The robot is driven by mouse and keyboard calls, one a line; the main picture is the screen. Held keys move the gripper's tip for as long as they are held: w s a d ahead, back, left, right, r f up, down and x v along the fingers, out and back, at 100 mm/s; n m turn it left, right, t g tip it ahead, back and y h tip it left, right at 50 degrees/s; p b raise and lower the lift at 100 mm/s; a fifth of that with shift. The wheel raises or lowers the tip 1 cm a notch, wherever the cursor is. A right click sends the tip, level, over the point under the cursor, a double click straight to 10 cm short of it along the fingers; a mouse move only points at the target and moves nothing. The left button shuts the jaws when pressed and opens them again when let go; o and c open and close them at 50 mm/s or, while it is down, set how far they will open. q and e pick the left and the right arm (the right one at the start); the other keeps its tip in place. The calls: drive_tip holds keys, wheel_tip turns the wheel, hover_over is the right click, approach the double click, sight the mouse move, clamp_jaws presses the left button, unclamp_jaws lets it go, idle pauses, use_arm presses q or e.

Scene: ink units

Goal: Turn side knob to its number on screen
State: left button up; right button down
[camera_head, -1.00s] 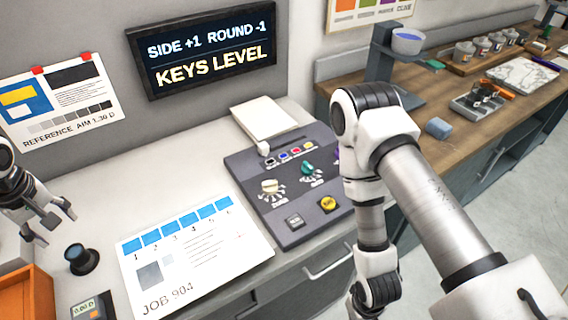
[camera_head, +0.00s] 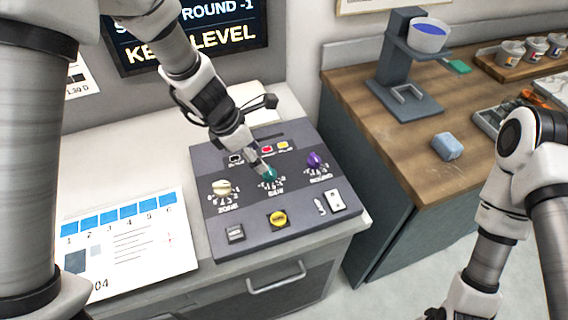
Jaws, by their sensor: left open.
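The control panel (camera_head: 300,222) is a dark slab on the bench with a cream zone knob (camera_head: 222,188), a teal side knob (camera_head: 269,174) and a purple round knob (camera_head: 315,160). My left gripper (camera_head: 263,168) reaches down from above with its open fingers at the side knob. The arm and fingers cover part of that knob; I cannot tell whether they touch it or where its pointer stands. The screen (camera_head: 235,38) is partly hidden by my left arm; "ROUND -1" and "LEVEL" are readable.
A job sheet (camera_head: 130,245) lies left of the panel. A yellow button (camera_head: 278,218), a grey button (camera_head: 235,234) and a white switch (camera_head: 337,200) are on the panel's front. A wooden counter (camera_head: 385,150) stands to the right with a grey stand (camera_head: 408,100) and a blue block (camera_head: 447,146).

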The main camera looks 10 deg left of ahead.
sight(266, 174)
use_arm(q)
drive_tip(key=b+x, duration=0.1)
drive_tip(key=x, duration=0.5)
drive_tip(key=shift+w+f, duration=0.1)
drive_tip(key=shift+w+d+f, duration=0.1)
drive_tip(key=shift+d+f, duration=0.1)
drive_tip(key=shift+f, duration=0.05)
drive_tip(key=shift+a, duration=0.15)
drive_tip(key=shift+s+a+r, duration=0.1)
drive_tip(key=shift+s, duration=0.1)
drive_tip(key=shift+c, duration=1.1)
drive_tip(key=c, duration=0.9)
drive_tip(key=shift+c, duration=0.2)
